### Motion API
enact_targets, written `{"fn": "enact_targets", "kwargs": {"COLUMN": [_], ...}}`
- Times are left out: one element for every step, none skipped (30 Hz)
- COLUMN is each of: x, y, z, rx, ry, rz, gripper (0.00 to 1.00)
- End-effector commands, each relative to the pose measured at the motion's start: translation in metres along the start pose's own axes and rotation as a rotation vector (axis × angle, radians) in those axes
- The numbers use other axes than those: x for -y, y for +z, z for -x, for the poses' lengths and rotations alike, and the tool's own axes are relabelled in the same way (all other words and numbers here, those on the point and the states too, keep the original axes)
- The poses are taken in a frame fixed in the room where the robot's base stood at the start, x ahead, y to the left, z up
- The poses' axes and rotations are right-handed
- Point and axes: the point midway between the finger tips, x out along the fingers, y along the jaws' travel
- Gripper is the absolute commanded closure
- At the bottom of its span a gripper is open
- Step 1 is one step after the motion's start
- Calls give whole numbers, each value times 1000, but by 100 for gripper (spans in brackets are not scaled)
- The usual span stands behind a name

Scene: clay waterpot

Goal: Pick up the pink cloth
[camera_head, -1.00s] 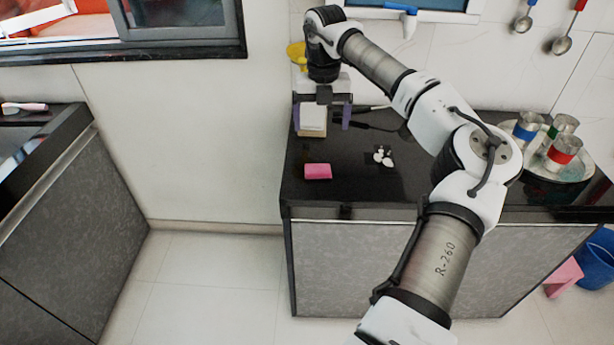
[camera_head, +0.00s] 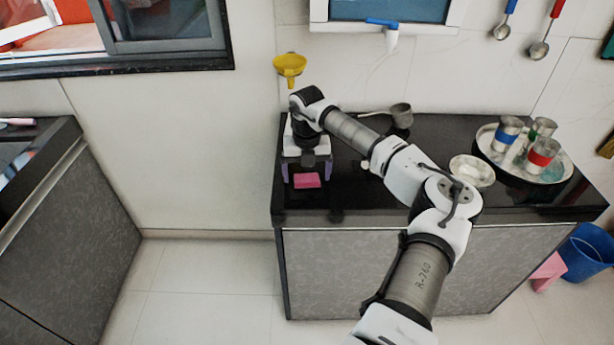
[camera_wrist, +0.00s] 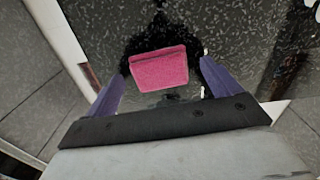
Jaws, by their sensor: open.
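The pink cloth (camera_head: 307,181) looks like a small folded block. It lies on the black counter near its front left edge. My gripper (camera_head: 307,177) points down over it, with one purple finger at each side. In the wrist view the pink cloth (camera_wrist: 160,68) sits between the two spread fingers, with dark gaps at both sides. The gripper is open and not closed on it. I cannot tell how far the fingertips are above the counter.
A steel tray (camera_head: 555,171) with several cups stands at the counter's right, beside a pale bowl (camera_head: 472,170). A grey mug (camera_head: 401,115) is at the back. A yellow funnel (camera_head: 290,67) is behind my wrist. Another pink piece (camera_head: 549,271) is by the blue bucket (camera_head: 592,258).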

Motion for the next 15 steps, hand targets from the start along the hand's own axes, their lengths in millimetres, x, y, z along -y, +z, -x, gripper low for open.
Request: {"fn": "enact_targets", "kwargs": {"x": [0, 0, 0, 0, 0, 0, 0, 0, 0, 0, 0, 0, 0, 0, 0], "y": [0, 0, 0, 0, 0, 0, 0, 0, 0, 0, 0, 0, 0, 0, 0], "z": [-2, -3, -4, -4, -4, -4, -4, -4, -4, -4, -4, -4, -4, -4, -4], "rx": [0, 1, 1, 1, 1, 1, 1, 1, 1, 1, 1, 1, 1, 1, 1], "ry": [0, 0, -1, -1, -1, -1, -1, -1, -1, -1, -1, -1, -1, -1, -1], "rz": [0, 0, 0, 0, 0, 0, 0, 0, 0, 0, 0, 0, 0, 0, 0], "gripper": [11, 11, 11, 11, 11, 11, 11, 11, 15, 19, 23, 28, 32, 36, 41]}}
